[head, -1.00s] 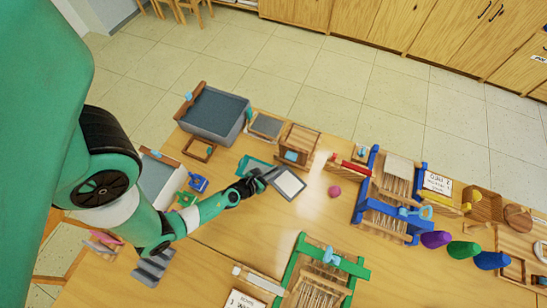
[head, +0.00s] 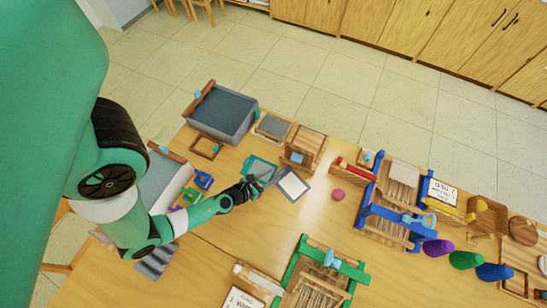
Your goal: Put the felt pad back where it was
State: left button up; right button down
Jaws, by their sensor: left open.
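A flat grey pad with a white rectangle on it (head: 292,185) lies on the table right of my left gripper; I cannot tell for sure whether it is the felt pad. A flat teal piece (head: 258,166) lies just behind the gripper and is partly covered by it. My left gripper (head: 265,180) is open, low over the table between these two, with its fingers pointing right. I see nothing held in it, and a small gap shows between the fingertips and the grey-and-white pad. My right gripper is not in view.
A wooden box (head: 304,147) and a grey bin (head: 222,113) stand behind. A pink ball (head: 338,194) lies to the right. A blue loom (head: 395,210) stands further right and a green-framed loom (head: 322,275) in front. Table between the pad and green loom is clear.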

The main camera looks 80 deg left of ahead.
pick_arm(q)
jog(key=p+v, duration=0.1)
jog(key=v, duration=0.4)
jog(key=shift+w+d+r, duration=0.1)
jog(key=shift+w+r, duration=0.05)
jog(key=shift+w, duration=0.1)
jog(key=shift+p+v, duration=1.05)
jog(key=shift+p, duration=0.1)
jog(key=shift+s, duration=0.2)
